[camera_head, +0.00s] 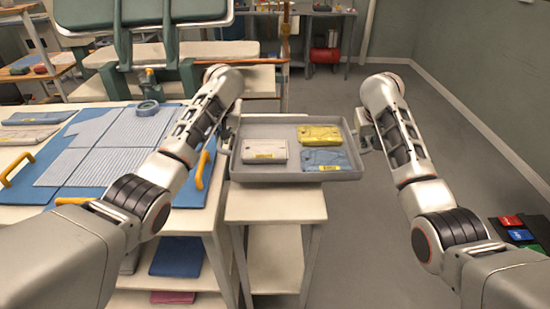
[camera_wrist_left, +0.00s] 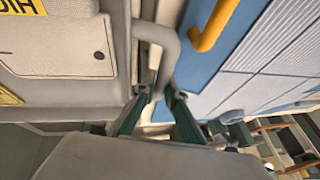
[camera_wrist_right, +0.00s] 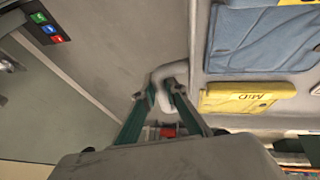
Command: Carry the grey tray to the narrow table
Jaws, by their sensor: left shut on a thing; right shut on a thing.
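The grey tray (camera_head: 297,176) is in the middle of the head view, with a white folded item (camera_head: 264,151), a yellow one (camera_head: 318,134) and a blue one (camera_head: 325,159) in it. It lies over a narrow white table (camera_head: 275,207), its right end past the table's edge; I cannot tell whether it touches the top. My left gripper (camera_wrist_left: 165,97) is shut on the tray's left handle (camera_wrist_left: 160,38). My right gripper (camera_wrist_right: 166,88) is shut on its right handle (camera_wrist_right: 172,70). The arms partly hide both grippers in the head view.
A larger table (camera_head: 150,214) with a blue board (camera_head: 190,190) and orange handles stands close on the left. A green padded press (camera_head: 150,12) is behind. Floor right of the tray is clear.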

